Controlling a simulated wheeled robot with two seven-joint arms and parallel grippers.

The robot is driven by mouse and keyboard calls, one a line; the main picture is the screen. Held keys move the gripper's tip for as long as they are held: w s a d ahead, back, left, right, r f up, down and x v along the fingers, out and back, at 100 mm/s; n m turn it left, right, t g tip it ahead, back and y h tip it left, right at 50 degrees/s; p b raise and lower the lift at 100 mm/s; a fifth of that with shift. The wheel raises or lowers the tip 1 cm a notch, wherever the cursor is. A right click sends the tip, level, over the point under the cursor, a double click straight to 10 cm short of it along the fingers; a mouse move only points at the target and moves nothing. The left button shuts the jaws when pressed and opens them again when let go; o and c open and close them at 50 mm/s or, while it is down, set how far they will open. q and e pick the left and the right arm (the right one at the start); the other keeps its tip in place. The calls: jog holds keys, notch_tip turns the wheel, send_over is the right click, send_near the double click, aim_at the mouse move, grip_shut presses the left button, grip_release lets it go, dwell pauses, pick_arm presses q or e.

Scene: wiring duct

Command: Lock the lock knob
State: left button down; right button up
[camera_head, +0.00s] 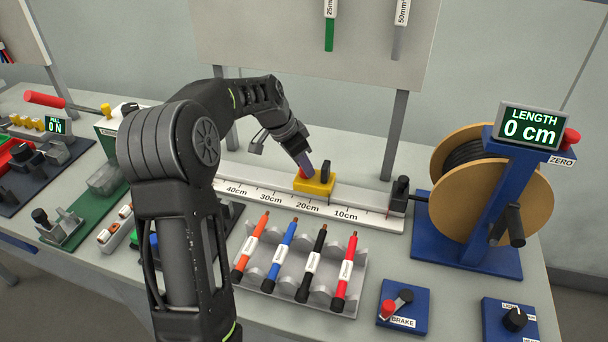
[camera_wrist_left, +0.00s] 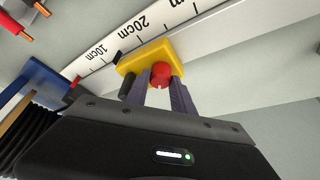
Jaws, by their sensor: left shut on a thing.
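A yellow slider block (camera_head: 317,187) sits on the white length scale (camera_head: 268,195), close to the 20cm mark. A red knob (camera_wrist_left: 160,76) and a black upright post (camera_head: 325,171) stand on the block. I take the red knob to be the lock knob. My left gripper (camera_head: 305,168) reaches down onto the block and is shut on the red knob, one finger on each side of it in the left wrist view (camera_wrist_left: 160,88). The fingers hide most of the knob in the head view. The knob's turn angle cannot be told. My right gripper is not in view.
A cable reel (camera_head: 485,185) on a blue stand is at the right, with a display (camera_head: 532,126) reading 0 cm. A brake box (camera_head: 403,306) is at the front right.

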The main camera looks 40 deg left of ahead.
pick_arm(q)
jog(key=m+h, duration=0.1)
jog(key=m, duration=0.2)
jog(key=shift+a+f+b, duration=0.1)
jog(key=shift+b, duration=0.3)
jog(key=m+g, duration=0.1)
jog(key=m, duration=0.1)
jog(key=shift+w+m+h+p, duration=0.1)
jog(key=shift+m+h+p, duration=0.2)
jog(key=shift+h, duration=0.1)
jog(key=m+p, duration=0.1)
jog(key=m+g+p, duration=0.1)
jog(key=m, duration=0.1)
jog(key=shift+a+r+h, duration=0.1)
jog(key=shift+r+h, duration=0.2)
jog(key=shift+w+f+m+g+p, duration=0.1)
jog(key=shift+m+g+p, duration=0.2)
jog(key=shift+m+p, duration=0.4)
jog(key=shift+w+f+m+g+p, duration=0.1)
jog(key=shift+m+g+p, duration=0.2)
jog(key=shift+m+p, duration=0.4)
jog(key=c, duration=1.4)
grip_release()
jog(key=shift+o, duration=0.2)
